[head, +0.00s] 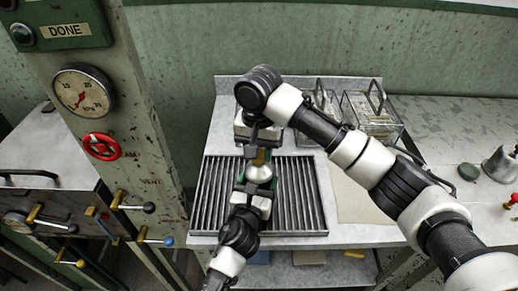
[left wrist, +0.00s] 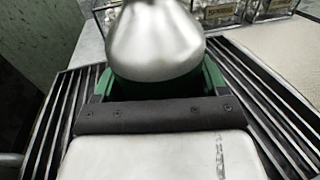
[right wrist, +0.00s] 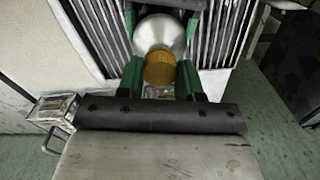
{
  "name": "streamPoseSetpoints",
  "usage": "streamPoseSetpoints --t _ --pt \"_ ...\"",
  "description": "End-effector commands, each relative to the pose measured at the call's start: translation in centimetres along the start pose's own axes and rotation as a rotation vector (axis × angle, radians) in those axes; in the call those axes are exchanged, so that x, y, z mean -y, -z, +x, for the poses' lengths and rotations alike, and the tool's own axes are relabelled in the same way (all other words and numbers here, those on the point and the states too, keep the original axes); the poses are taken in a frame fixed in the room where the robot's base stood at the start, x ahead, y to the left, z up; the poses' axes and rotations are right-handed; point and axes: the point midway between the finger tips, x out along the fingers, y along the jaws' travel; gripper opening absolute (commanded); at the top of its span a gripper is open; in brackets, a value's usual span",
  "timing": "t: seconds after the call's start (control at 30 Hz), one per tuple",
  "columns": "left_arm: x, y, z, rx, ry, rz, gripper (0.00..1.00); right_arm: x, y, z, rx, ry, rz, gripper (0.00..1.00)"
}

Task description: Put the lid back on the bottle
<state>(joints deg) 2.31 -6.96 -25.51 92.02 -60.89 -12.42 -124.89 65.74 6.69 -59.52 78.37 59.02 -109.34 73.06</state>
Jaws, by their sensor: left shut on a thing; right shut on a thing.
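The bottle (head: 259,173) is a silvery rounded vessel above the slatted rack in the head view. My left gripper (head: 256,184) is shut on the bottle, and the left wrist view shows its silver body (left wrist: 155,38) between the green fingers. My right gripper (head: 259,152) comes from above and is shut on the lid. The lid (right wrist: 160,69) is a short golden-brown cylinder between the green fingers in the right wrist view. It lines up with the bottle's top (right wrist: 160,33); I cannot tell whether they touch. The bottle's neck is hidden.
A slatted metal rack (head: 310,195) lies below both grippers. Clear lidded boxes with handles (head: 373,115) stand at the back. A pale mat (head: 365,200) lies right of the rack. A silver pot (head: 500,164) stands far right. A post with a gauge (head: 84,90) rises at left.

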Motion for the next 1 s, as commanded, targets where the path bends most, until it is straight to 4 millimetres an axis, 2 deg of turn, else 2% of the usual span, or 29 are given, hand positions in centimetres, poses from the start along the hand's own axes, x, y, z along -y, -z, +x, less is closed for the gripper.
streamPoseSetpoints --t 0.2,0.6,0.8,1.0 --pt "0.01 0.06 -0.02 -0.001 0.000 0.000 0.07 0.13 -0.06 0.03 0.004 0.002 0.497 0.14" --pt "0.02 0.07 -0.02 -0.001 0.000 0.001 0.07 0.08 0.10 0.02 -0.001 0.000 1.319 0.14" --pt "0.02 0.07 -0.03 -0.001 0.000 0.001 0.07 0.08 0.12 0.02 0.000 0.000 1.573 0.14" --pt "0.03 0.08 -0.03 -0.002 0.001 0.001 0.07 0.08 0.13 0.02 0.000 0.000 1.625 0.14"
